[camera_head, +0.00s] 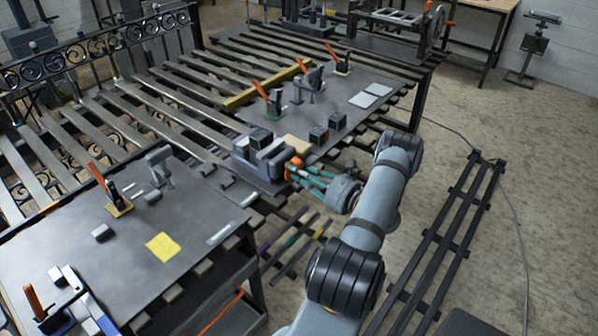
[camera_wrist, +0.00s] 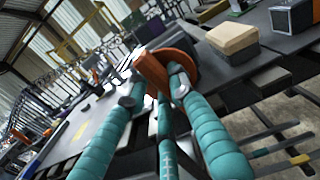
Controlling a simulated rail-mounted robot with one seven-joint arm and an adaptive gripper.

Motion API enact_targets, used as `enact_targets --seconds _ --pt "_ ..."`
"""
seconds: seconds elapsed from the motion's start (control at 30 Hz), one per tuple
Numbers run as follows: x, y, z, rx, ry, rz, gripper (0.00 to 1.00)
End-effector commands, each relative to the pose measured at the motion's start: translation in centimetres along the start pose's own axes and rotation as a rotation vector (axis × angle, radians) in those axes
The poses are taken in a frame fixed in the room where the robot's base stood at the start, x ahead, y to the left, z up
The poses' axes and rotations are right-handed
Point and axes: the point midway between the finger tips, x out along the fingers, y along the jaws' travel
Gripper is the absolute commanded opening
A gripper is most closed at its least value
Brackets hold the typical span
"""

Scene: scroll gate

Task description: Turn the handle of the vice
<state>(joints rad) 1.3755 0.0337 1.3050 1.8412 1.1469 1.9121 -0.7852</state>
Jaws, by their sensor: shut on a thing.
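The vice (camera_head: 258,157) is a dark grey block at the edge of the slatted table, near the middle of the head view. Its orange handle (camera_head: 293,168) faces my arm. My gripper (camera_head: 300,171) has teal fingers and reaches the handle from the right. In the wrist view the orange handle (camera_wrist: 180,62) shows as a round disc with a bar across it. My gripper (camera_wrist: 158,82) is shut on that bar, with its fingertips around it. The fingers hide part of the handle and most of the vice body in the wrist view.
A tan block (camera_head: 296,144) and dark cubes (camera_head: 337,121) lie on the plate beside the vice. A nearer plate holds a yellow sheet (camera_head: 162,247) and orange-handled clamps (camera_head: 112,190). Coloured bars (camera_head: 290,240) sit below the table edge. A black rack (camera_head: 440,245) stands on the floor at right.

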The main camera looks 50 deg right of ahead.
Motion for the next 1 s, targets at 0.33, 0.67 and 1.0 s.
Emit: enact_targets --seconds 0.33,0.67,1.0 --pt "0.00 -0.06 -0.01 0.077 0.000 0.000 0.00" --pt "0.00 -0.31 0.03 0.335 0.000 0.000 0.00" --pt "-0.01 -0.66 0.05 0.658 0.000 -0.001 0.00"
